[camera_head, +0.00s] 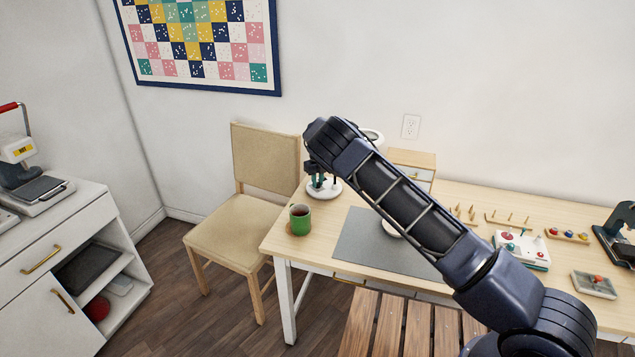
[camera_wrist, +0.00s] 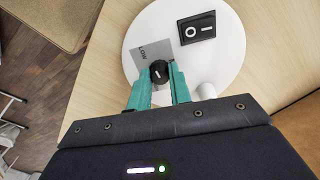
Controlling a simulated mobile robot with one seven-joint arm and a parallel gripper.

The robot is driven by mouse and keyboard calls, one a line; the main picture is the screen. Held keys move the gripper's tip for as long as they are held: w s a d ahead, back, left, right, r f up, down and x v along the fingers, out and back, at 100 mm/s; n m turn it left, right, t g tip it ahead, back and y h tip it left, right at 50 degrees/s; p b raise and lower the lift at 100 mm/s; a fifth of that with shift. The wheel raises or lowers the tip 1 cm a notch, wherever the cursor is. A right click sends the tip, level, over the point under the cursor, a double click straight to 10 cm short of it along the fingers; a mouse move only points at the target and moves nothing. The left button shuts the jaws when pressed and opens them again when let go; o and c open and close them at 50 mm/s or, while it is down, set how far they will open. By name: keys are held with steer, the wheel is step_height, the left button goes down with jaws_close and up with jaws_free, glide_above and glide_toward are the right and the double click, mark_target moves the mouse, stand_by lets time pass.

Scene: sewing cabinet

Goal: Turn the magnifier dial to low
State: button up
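The magnifier's round white base (camera_head: 330,191) stands at the left end of the table; it fills much of the wrist view (camera_wrist: 225,70). On it are a small black dial (camera_wrist: 158,72) with a white pointer mark, a grey plate (camera_wrist: 150,53) reading LOW to the dial's upper left, and a black rocker switch (camera_wrist: 197,26). My gripper (camera_wrist: 158,69) is over the base, its teal fingers apart, one on each side of the dial. I cannot tell whether they touch it. In the head view my arm hides part of the magnifier and gripper (camera_head: 318,179).
A beige chair (camera_head: 240,223) is at the left. A grey mat (camera_head: 365,243) lies right of the mug. A small wooden-topped drawer box (camera_head: 412,159) stands behind my arm.

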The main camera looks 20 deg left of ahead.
mark_target(318, 183)
jaws_close()
steer(key=shift+m, duration=0.6)
steer(key=o, duration=0.8)
jaws_free()
steer(key=shift+r, duration=0.1)
step_height(318, 183, up, 11)
steer(key=shift+f, duration=0.2)
